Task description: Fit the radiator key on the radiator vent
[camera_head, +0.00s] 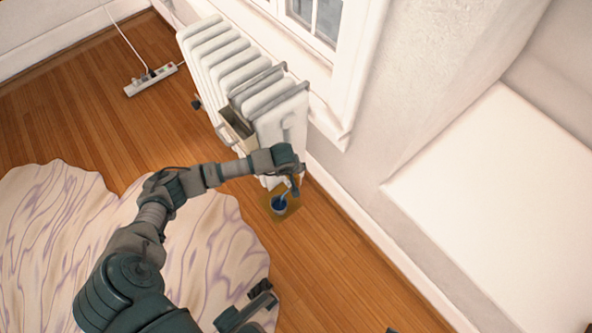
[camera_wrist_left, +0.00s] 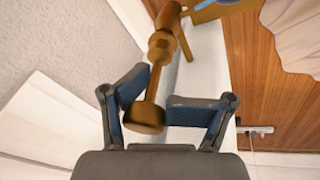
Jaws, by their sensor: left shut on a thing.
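My left gripper (camera_head: 292,178) is at the near end of the white radiator (camera_head: 245,75), low down. In the left wrist view its two fingers (camera_wrist_left: 160,105) are shut around a brass-coloured piece, which looks like the radiator key (camera_wrist_left: 157,75). It has a round end towards the camera, a thin stem, a collar and a crosspiece at the far end. In the head view the key cannot be made out. I cannot pick out the radiator vent or tell whether the key touches it. What looks like my right gripper (camera_head: 255,305) shows partly at the bottom edge, its jaws unclear.
A box-like holder (camera_head: 240,140) hangs on the radiator's side. A power strip (camera_head: 150,78) lies behind; a wavy rug (camera_head: 50,235) covers the left floor.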

